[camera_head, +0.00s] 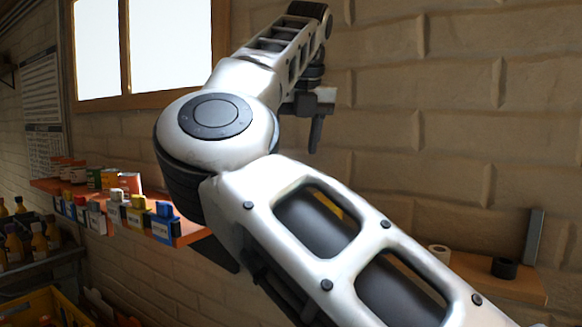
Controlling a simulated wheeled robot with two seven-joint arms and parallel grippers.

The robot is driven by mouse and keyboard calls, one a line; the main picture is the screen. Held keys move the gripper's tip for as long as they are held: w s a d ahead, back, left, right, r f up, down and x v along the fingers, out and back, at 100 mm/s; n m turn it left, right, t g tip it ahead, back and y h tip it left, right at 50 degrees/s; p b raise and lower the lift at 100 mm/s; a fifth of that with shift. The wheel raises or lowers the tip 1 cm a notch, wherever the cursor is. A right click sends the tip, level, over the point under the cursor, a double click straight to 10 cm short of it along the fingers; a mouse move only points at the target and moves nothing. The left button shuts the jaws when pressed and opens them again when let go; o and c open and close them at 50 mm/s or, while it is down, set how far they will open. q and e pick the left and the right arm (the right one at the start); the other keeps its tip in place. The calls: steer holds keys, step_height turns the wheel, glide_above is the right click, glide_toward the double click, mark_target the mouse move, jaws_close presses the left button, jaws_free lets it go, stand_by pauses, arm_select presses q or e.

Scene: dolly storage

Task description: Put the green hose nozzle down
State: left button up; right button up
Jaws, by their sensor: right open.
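I cannot see a green hose nozzle anywhere in this view. My right arm fills the middle of the view, bent at a large round elbow. My right gripper (316,118) is partly hidden behind the forearm, in front of the brick wall. It is small and dark here; a dark finger points down, and I see nothing held in it. It is open. My left gripper is not in view.
A window (172,42) is at the upper left. An orange shelf (190,233) holds several small boxes and cans. Bottles (39,243) stand at the far left above a yellow crate (42,306). A right-hand shelf (523,285) holds a black roll (504,267) and a pale roll (440,253).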

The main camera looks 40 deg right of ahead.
steer(key=shift+v, duration=1.85)
